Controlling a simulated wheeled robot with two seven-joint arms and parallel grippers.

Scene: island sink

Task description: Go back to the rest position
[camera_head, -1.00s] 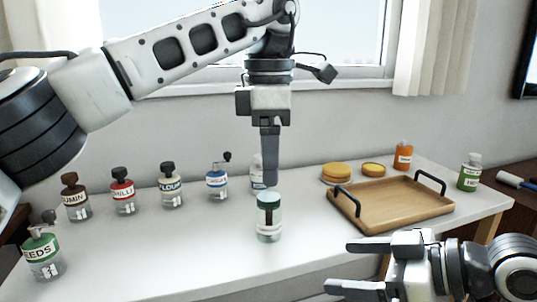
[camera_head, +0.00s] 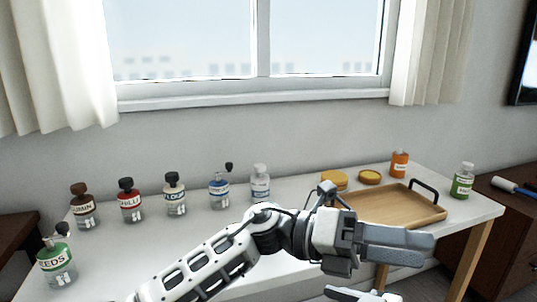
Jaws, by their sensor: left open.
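My left arm reaches in from the bottom left. Its gripper (camera_head: 415,247) is open and empty, pointing right, in front of the wooden tray and above the table's front edge. A small part of my right gripper (camera_head: 358,294) shows at the bottom edge, below the left one; its jaws cannot be made out.
The white table (camera_head: 130,255) carries a row of labelled bottles, among them the chilli bottle (camera_head: 130,205) and the green-labelled seeds bottle (camera_head: 57,265). The wooden tray (camera_head: 395,207), yellow lids (camera_head: 369,177), an orange bottle (camera_head: 399,164) and a green bottle (camera_head: 462,182) stand right.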

